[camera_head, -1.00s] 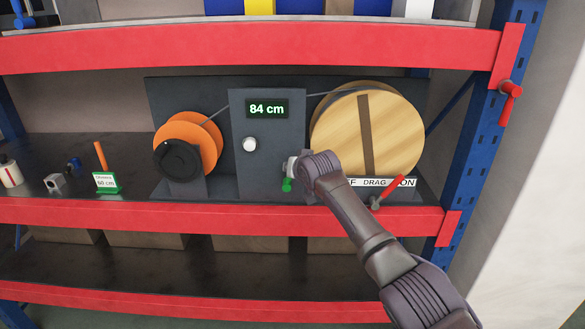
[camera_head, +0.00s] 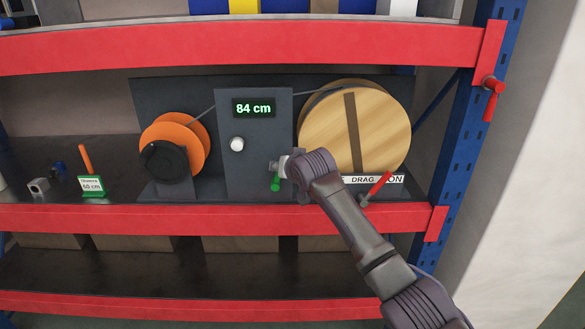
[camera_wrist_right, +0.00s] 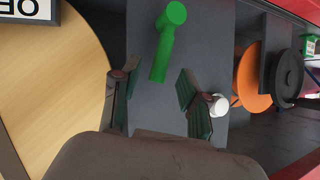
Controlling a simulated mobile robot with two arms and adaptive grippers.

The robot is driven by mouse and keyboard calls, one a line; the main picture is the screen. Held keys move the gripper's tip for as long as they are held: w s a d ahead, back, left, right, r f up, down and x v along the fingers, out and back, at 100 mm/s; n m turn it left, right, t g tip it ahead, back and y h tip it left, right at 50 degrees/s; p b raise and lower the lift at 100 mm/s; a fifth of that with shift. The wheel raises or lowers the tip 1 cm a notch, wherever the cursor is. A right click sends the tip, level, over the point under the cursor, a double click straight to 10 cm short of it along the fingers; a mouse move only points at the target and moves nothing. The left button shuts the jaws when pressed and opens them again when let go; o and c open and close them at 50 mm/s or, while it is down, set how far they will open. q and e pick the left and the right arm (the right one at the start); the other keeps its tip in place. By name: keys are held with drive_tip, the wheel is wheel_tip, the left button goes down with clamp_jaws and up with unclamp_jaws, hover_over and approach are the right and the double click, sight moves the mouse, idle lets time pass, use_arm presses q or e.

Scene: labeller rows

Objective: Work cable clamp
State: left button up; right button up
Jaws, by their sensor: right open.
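A green lever handle (camera_head: 275,184) hangs at the lower right of the dark front panel (camera_head: 240,175). No label marks it as the cable clamp. In the right wrist view the green handle (camera_wrist_right: 168,40) stands just beyond my right gripper (camera_wrist_right: 155,88), roughly in line with the gap between the fingers. The fingers are apart and nothing is between them. In the head view my right gripper (camera_head: 284,166) is beside the green handle, partly hidden by my wrist. Whether they touch is unclear. My left gripper is not in view.
A display (camera_head: 254,108) reads 84 cm above a white knob (camera_head: 237,144). An orange reel (camera_head: 190,140) stands left, a wooden drum (camera_head: 345,125) right. A red drag lever (camera_head: 377,186) sits below the drum. A green 60 cm card (camera_head: 92,186) stands on the shelf.

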drive_tip(key=v, duration=0.8)
drive_tip(key=shift+s+d, duration=0.15)
drive_tip(key=shift+s, duration=0.05)
drive_tip(key=shift+r, duration=0.1)
